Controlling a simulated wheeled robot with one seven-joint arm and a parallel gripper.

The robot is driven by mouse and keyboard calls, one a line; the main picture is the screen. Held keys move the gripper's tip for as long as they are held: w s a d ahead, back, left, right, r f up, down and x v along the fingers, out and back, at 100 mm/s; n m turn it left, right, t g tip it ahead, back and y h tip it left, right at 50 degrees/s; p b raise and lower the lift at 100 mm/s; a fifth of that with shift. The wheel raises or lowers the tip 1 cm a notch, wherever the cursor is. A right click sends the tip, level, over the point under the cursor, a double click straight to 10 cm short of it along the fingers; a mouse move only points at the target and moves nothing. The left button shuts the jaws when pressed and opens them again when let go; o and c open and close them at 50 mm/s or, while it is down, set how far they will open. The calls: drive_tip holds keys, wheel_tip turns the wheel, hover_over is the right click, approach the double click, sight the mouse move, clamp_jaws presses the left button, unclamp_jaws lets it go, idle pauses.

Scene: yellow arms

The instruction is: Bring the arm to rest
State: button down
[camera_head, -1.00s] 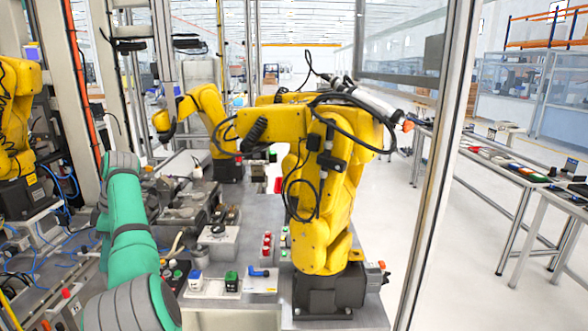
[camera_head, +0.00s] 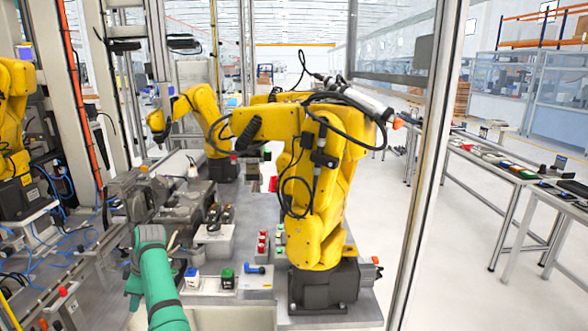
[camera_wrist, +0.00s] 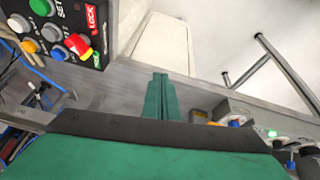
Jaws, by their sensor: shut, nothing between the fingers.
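My green arm (camera_head: 157,285) shows at the lower left of the head view, with its bend at the top and its lower part running out of the bottom edge. The gripper end cannot be made out in that view. In the wrist view my gripper (camera_wrist: 162,97) points up the picture, its two green fingers together with nothing between them. The fingers hang over a grey surface and touch nothing that I can see.
A yellow robot arm (camera_head: 325,190) stands close on the right; others stand behind and at far left. Small button boxes (camera_head: 227,277) sit on the grey bench. A control box (camera_wrist: 62,28) with coloured buttons is upper left in the wrist view. Open floor lies right.

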drive_tip(key=s+d+f+m+t, duration=0.1)
drive_tip(key=d+f+m, duration=0.15)
drive_tip(key=f, duration=0.65)
drive_tip(key=s+d+f+m+t+y, duration=0.15)
drive_tip(key=d+f, duration=0.25)
drive_tip(key=f, duration=0.5)
drive_tip(key=s+d+f+m+t, duration=0.1)
drive_tip(key=d+f, duration=0.2)
drive_tip(key=f, duration=0.6)
drive_tip(key=s+d+f+m+t+h, duration=0.1)
drive_tip(key=s+d+f+m+t, duration=0.15)
drive_tip(key=s+d+f, duration=0.45)
drive_tip(key=s+d+f+m+t, duration=0.2)
drive_tip(key=s+d+f+m, duration=0.2)
drive_tip(key=s+d, duration=0.45)
drive_tip(key=s+d+r+m+t+h, duration=0.1)
drive_tip(key=s+d+r+m+t, duration=0.2)
drive_tip(key=s+d, duration=0.6)
drive_tip(key=s+d+r+m+t+h, duration=0.15)
drive_tip(key=s+d+r, duration=0.45)
drive_tip(key=s, duration=0.6)
drive_tip(key=s+d+r+m+t+h, duration=0.1)
drive_tip(key=s+d+r, duration=0.3)
drive_tip(key=r, duration=0.6)
drive_tip(key=s+d+r+m+t+h, duration=0.1)
drive_tip(key=s+d+r+m+t, duration=0.1)
drive_tip(key=s+r, duration=0.7)
drive_tip(key=shift+s+d+r+m+h, duration=0.3)
drive_tip(key=shift+d+r+m, duration=0.2)
drive_tip(key=shift+d+r, duration=0.35)
